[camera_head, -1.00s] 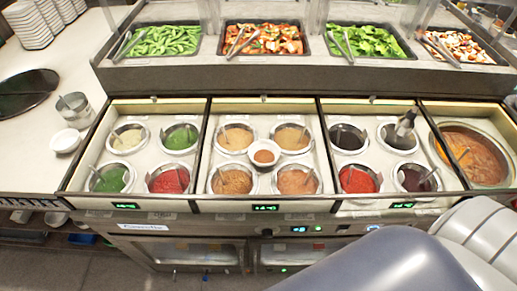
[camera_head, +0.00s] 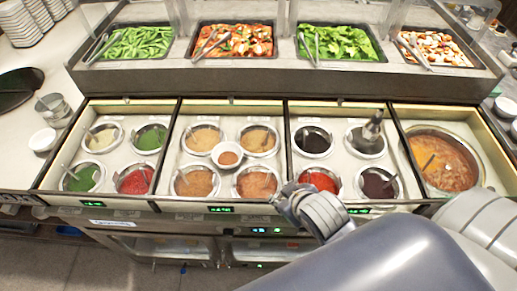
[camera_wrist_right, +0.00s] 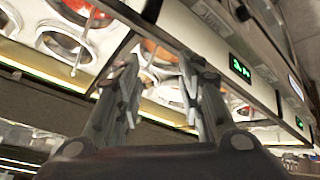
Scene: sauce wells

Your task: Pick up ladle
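Several thin ladle handles stick out of the round sauce wells, so I cannot tell which ladle is meant. One ladle handle (camera_head: 69,173) leans in the green well at lower left. Another ladle (camera_head: 429,161) leans in the large orange soup well (camera_head: 447,160) at right. A thicker grey utensil (camera_head: 373,126) stands tilted in a back well. My right gripper (camera_head: 287,192) is over the front edge of the counter, between the tan and red front wells. In the wrist view its two fingers (camera_wrist_right: 158,85) are apart with nothing held between them. My left gripper is out of view.
A small white bowl (camera_head: 228,155) of brown sauce sits among the middle wells. Dividers separate the well sections. Trays of vegetables with tongs (camera_head: 311,48) stand on the raised shelf behind. A metal cup (camera_head: 52,106) and white bowl (camera_head: 43,140) are at left.

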